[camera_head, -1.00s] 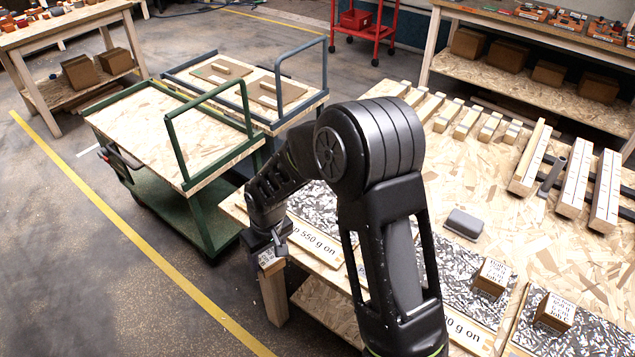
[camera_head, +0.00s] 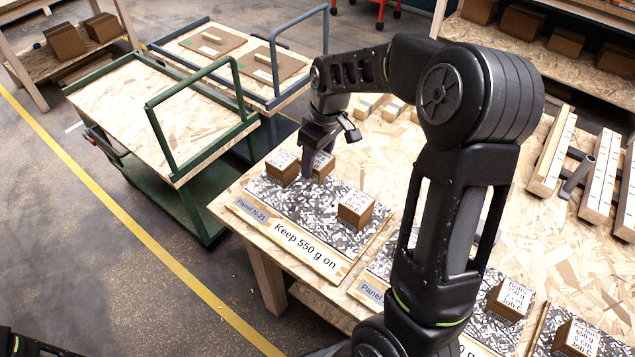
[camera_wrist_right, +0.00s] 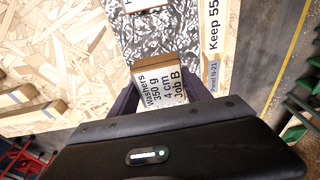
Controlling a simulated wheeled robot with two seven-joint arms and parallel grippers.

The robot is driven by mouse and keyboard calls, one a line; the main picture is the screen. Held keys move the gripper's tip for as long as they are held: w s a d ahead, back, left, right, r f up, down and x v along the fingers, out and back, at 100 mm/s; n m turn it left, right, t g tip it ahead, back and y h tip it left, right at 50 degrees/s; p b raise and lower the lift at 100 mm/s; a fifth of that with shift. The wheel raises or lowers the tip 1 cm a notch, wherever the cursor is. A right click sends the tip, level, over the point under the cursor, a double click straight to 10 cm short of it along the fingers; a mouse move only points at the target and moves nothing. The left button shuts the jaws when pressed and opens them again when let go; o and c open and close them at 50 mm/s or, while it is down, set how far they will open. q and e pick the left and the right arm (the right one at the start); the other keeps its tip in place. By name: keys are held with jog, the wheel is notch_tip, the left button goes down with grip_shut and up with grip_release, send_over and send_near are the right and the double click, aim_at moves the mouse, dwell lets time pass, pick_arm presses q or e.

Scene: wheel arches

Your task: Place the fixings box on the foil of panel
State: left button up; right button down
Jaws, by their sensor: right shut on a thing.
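A brown box with a white label (camera_head: 322,165) is between the fingers of my right gripper (camera_head: 318,160), over the far part of the foil. In the right wrist view the held box (camera_wrist_right: 158,82) reads washers, 350 g, 4 cm, Job B. My right gripper is shut on it; whether its base touches the foil is unclear. The speckled foil (camera_head: 318,212) covers Panel N-21 (camera_head: 290,235), whose front strip reads "Keep 550 g on". Two other labelled boxes stand on this foil, one at left (camera_head: 281,170) and one at right (camera_head: 355,210). My left gripper is not visible.
More foil-topped panels along the table carry labelled boxes (camera_head: 508,300) at lower right. Wooden bars (camera_head: 552,155) lie on the bare tabletop. A green-framed cart (camera_head: 165,110) stands to the left, and a shelf with boxes (camera_head: 565,42) at the back right.

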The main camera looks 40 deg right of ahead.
jog(key=shift+s+a+r, duration=0.2)
send_over(315, 196)
jog(key=shift+s+f+p, duration=0.2)
jog(key=shift+f+p, duration=0.05)
jog(key=shift+f, duration=1.35)
jog(key=shift+s+f+p, duration=0.15)
jog(key=shift+f+p, duration=0.05)
jog(key=shift+f, duration=1.4)
jog(key=shift+f+p, duration=0.3)
jog(key=shift+f, duration=1.6)
jog(key=shift+f, duration=0.2)
jog(key=shift+c, duration=2.4)
grip_release()
jog(key=shift+r, duration=0.15)
